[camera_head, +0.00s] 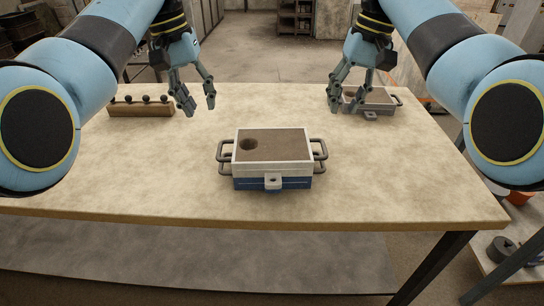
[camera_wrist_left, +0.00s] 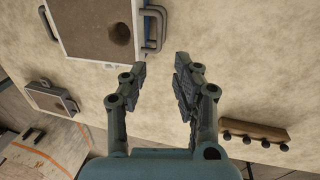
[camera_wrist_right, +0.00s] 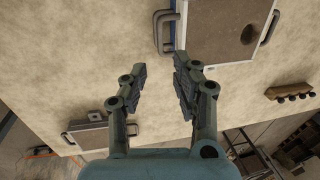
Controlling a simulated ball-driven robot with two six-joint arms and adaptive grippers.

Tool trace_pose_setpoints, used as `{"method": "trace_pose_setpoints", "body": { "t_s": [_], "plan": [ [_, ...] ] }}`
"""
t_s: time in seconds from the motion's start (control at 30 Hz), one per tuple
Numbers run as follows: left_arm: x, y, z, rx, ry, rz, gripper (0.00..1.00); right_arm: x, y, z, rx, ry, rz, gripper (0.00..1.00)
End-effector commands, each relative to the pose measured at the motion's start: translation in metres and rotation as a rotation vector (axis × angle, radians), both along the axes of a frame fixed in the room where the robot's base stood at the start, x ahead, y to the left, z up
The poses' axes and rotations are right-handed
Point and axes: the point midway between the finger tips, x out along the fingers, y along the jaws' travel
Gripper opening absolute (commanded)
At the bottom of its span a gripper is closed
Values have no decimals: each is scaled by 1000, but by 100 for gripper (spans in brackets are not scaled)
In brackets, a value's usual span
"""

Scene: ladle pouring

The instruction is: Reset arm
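My left gripper (camera_head: 198,102) is open and empty above the back left of the table. It also shows open in the left wrist view (camera_wrist_left: 160,80). My right gripper (camera_head: 346,101) is open and empty above the back right, in front of a grey handled box in the head view. It also shows open in the right wrist view (camera_wrist_right: 160,80). A mold box (camera_head: 272,160) with a white upper part, a blue lower part and side handles sits at the middle of the table. Its brown top has a round hole (camera_head: 249,144) at the left.
A grey handled box (camera_head: 380,97) lies at the back right, partly hidden by my right gripper. A wooden block with several dark knobs (camera_head: 141,108) lies at the back left. The table (camera_head: 120,180) is bare around the mold box. A shelf (camera_head: 296,18) stands far behind.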

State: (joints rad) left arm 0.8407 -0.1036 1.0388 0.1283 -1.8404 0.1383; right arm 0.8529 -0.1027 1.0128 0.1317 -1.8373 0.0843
Motion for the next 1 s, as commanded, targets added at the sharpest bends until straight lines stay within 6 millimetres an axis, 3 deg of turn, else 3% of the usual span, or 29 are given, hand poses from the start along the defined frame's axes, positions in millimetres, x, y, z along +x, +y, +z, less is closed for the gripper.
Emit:
{"method": "trace_pose_setpoints", "body": {
  "t_s": [0.37,0.47,0.53,0.67,0.8,0.9,1.0],
  "plan": [
    [-1,1,-2,1,0,1,29,-1,-1,-2,-1,0,-1,29],
    [-10,8,-17,6,-5,8,29,-10,-8,-17,-7,-6,-10,29],
    [-25,18,-38,16,-18,19,29,-24,-18,-38,-16,-20,-24,29],
    [-76,48,-88,57,-65,42,29,-75,-47,-89,-55,-66,-56,29],
    [-151,80,-125,119,-124,47,29,-150,-80,-126,-117,-127,-71,29],
    [-206,98,-134,165,-165,35,29,-206,-98,-135,-163,-170,-68,29],
    [-248,109,-132,199,-199,18,29,-248,-109,-133,-195,-203,-55,29]
  ]
}}
